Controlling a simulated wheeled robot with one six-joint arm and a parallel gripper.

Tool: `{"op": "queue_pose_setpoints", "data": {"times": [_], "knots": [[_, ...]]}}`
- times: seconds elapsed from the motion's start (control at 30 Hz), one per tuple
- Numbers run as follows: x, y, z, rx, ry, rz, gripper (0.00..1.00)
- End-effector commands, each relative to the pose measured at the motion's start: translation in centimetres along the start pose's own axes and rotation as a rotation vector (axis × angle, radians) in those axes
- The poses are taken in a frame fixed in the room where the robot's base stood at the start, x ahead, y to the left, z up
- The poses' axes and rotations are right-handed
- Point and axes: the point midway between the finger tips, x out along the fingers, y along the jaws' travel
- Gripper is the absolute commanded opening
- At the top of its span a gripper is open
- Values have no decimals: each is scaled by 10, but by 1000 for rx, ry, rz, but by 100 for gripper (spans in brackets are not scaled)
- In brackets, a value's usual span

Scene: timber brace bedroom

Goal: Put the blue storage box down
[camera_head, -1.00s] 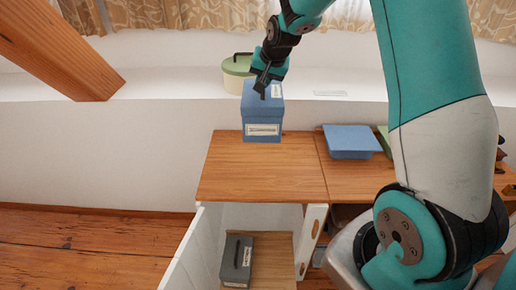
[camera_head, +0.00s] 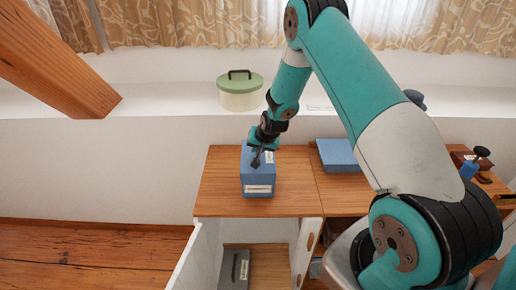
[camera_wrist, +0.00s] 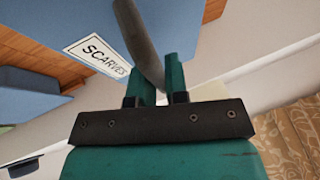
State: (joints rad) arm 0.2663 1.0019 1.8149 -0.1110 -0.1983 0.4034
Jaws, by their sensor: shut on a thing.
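The blue storage box (camera_head: 258,175) is upright at the left part of the wooden cabinet top (camera_head: 222,188). It has a pale label on its front and another on its lid. I cannot tell whether its base touches the wood. My gripper (camera_head: 257,158) is above the lid, shut on the box's dark handle. In the wrist view the blue box (camera_wrist: 50,65) fills the upper left, with a label reading SCARVES, and the curved handle passes between my gripper's fingers (camera_wrist: 158,75).
A flat blue box (camera_head: 337,154) lies to the right on the cabinet top. A green-lidded cream tin (camera_head: 240,92) stands on the white ledge behind. A dark grey box (camera_head: 235,269) sits in the open compartment below. A timber brace (camera_head: 50,65) slants at the left.

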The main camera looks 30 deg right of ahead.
Motion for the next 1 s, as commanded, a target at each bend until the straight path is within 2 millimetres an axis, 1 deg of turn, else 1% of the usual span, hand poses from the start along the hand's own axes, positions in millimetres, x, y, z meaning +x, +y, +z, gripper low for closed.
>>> {"op": "queue_pose_setpoints", "data": {"times": [0.13, 0.37, 0.5, 0.53, 0.57, 0.6, 0.63, 0.87, 1.0], "knots": [[9, 3, 3, 0, 3, -2, 0], [10, 3, 4, 0, 4, -2, 0], [14, 4, 6, 0, 4, -2, 0], [13, 4, 6, 0, 1, 0, 21], [13, 4, 6, 0, 1, 0, 28], [13, 4, 6, 0, 1, 0, 37], [13, 4, 6, 0, 1, 0, 40], [12, 4, 6, 0, 0, 0, 40], [6, 4, 5, 1, 1, 0, 40]]}}
